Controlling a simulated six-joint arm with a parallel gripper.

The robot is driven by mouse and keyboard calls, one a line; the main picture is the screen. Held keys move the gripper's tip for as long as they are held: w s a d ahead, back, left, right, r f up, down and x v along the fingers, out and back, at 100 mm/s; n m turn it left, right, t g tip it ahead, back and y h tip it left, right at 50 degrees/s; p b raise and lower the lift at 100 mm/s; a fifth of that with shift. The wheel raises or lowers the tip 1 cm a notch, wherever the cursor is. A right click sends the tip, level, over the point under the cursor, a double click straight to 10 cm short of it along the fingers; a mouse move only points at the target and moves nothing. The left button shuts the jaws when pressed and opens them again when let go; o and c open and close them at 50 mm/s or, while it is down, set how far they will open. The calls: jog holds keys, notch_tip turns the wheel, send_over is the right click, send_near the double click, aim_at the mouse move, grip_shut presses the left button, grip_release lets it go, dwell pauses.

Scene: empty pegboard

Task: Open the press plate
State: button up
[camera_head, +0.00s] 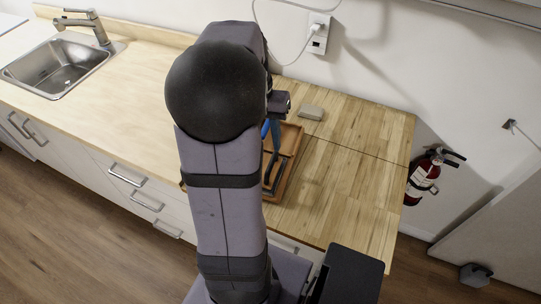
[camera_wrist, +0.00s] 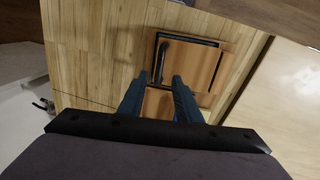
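The press plate is a brown wooden board with a black frame and a black bar handle; it shows in the wrist view (camera_wrist: 203,66), on the wooden counter. In the head view a wooden tray-like piece with black bars (camera_head: 293,150) shows to the right of my arm, partly hidden by it. The black handle (camera_wrist: 162,58) lies along the plate's left side in the wrist view. My gripper (camera_wrist: 160,78) has its two blue fingers apart with nothing between them, pointing at the handle's near end. I cannot tell the remaining gap. One blue finger also shows in the head view (camera_head: 266,130).
A small beige block (camera_head: 311,112) lies on the counter behind the press. The counter right of it (camera_head: 355,190) is clear. A sink (camera_head: 58,66) is at the far left, a wall outlet with a cable (camera_head: 318,36) behind, and a fire extinguisher (camera_head: 421,180) at right.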

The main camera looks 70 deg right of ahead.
aim_at(271, 162)
jog(key=shift+s+d+f+p, duration=0.15)
jog(key=shift+f+p, duration=0.2)
jog(key=shift+f, duration=0.85)
jog(key=shift+s+a+f+p, duration=0.15)
jog(key=shift+f+p, duration=0.15)
jog(key=shift+f, duration=0.95)
jog(key=shift+s+d+f+p, duration=0.15)
jog(key=shift+f+p, duration=0.2)
jog(key=shift+f, duration=0.85)
grip_shut()
